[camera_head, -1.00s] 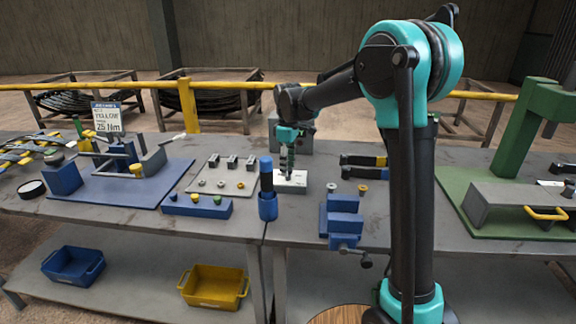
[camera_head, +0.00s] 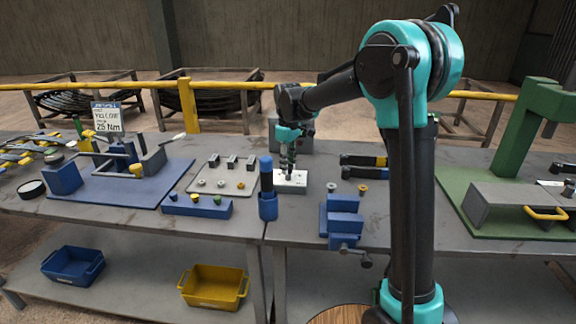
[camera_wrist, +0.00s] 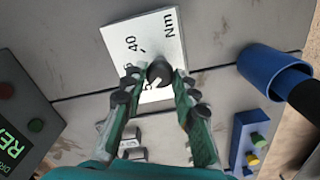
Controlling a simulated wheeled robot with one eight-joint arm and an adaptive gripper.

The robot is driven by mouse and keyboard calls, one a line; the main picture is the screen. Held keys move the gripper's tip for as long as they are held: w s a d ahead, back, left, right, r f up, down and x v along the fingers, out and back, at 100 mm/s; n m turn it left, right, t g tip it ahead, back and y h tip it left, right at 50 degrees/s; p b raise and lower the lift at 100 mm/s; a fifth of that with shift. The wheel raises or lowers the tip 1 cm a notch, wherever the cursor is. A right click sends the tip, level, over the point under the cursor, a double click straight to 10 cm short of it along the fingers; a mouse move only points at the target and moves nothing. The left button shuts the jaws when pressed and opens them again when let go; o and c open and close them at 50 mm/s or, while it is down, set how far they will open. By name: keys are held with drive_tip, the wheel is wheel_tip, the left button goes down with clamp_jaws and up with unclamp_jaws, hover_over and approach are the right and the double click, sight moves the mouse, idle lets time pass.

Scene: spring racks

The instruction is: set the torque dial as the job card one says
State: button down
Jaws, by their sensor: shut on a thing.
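The torque dial is a round black knob (camera_wrist: 159,74) on a white plate (camera_head: 298,187) marked "40" and "Nm"; other numbers are partly covered. The plate also shows in the wrist view (camera_wrist: 150,28). My gripper (camera_wrist: 162,78) points down with its two fingers on either side of the knob, shut on it. In the head view my gripper (camera_head: 289,177) stands over the plate and hides the knob. I cannot read the knob's pointer. The job card (camera_head: 107,117) stands at the left rear of the bench and reads "YELLOW" and "25 Nm".
A blue holder (camera_head: 268,207) with a black-handled tool stands just left in front of the plate. A blue vise (camera_head: 342,220) and black-handled tools (camera_head: 363,161) are to the right. In the wrist view, a box with a green display (camera_wrist: 14,140) is at the left.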

drive_tip(key=m, duration=0.4)
drive_tip(key=shift+m, duration=1.7)
drive_tip(key=c, duration=1.2)
unclamp_jaws()
drive_tip(key=shift+r, duration=0.15)
wheel_tip(320, 180, up, 12)
drive_tip(key=shift+f, duration=0.1)
